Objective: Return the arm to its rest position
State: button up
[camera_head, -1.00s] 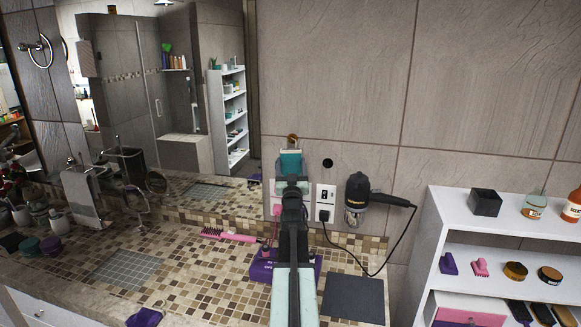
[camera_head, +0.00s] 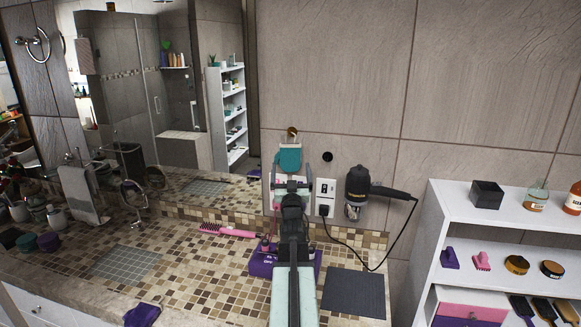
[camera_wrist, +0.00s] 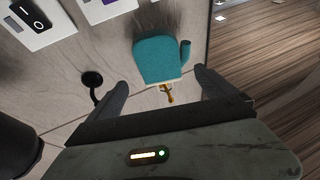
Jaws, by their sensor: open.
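My gripper (camera_head: 291,184) is open and empty, in front of the wall above the counter. A teal mitt (camera_head: 289,158) hangs on the wall just beyond and above my gripper, below a round brass-coloured hook (camera_head: 292,131). In the wrist view the mitt (camera_wrist: 160,60) lies beyond my two spread fingers, apart from them, with the hook (camera_wrist: 168,95) at its edge. My arm reaches forward over the counter.
A black hair dryer (camera_head: 358,190) hangs right of my gripper, its cord plugged into the socket plate (camera_head: 324,199). A white shelf (camera_head: 480,240) stands right.

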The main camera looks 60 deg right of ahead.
jog(key=shift+v, duration=0.95)
jog(key=shift+w, duration=0.15)
